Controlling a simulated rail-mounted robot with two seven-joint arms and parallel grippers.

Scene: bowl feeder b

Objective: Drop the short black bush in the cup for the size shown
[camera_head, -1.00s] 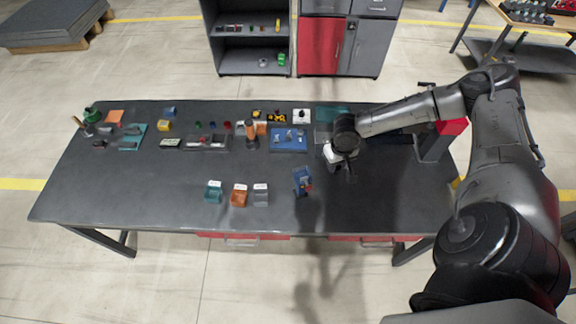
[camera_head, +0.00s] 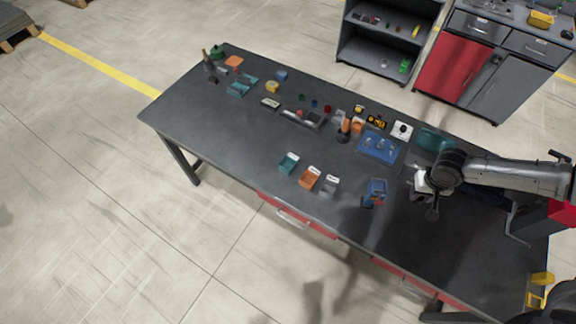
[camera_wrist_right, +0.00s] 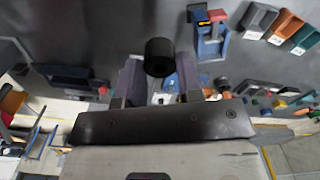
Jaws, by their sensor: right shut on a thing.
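The short black bush (camera_wrist_right: 159,57) is a dark ring held between the fingertips of my right gripper (camera_wrist_right: 158,75) in the right wrist view. In the head view my right gripper (camera_head: 430,205) is above the right part of the table, to the right of the small blue stand (camera_head: 376,190). The stand also shows in the wrist view (camera_wrist_right: 208,42), with a small orange-lit part whose reading I cannot make out. Three cups stand left of it near the front edge: teal (camera_head: 288,163), orange (camera_head: 309,179) and grey (camera_head: 329,187). My left gripper is out of view.
A blue tray (camera_head: 364,151) holding small parts lies behind the stand. A dark orange-topped object (camera_head: 343,133) stands beside it. Several small parts and bins line the back of the table (camera_head: 215,125). The front left of the tabletop is clear.

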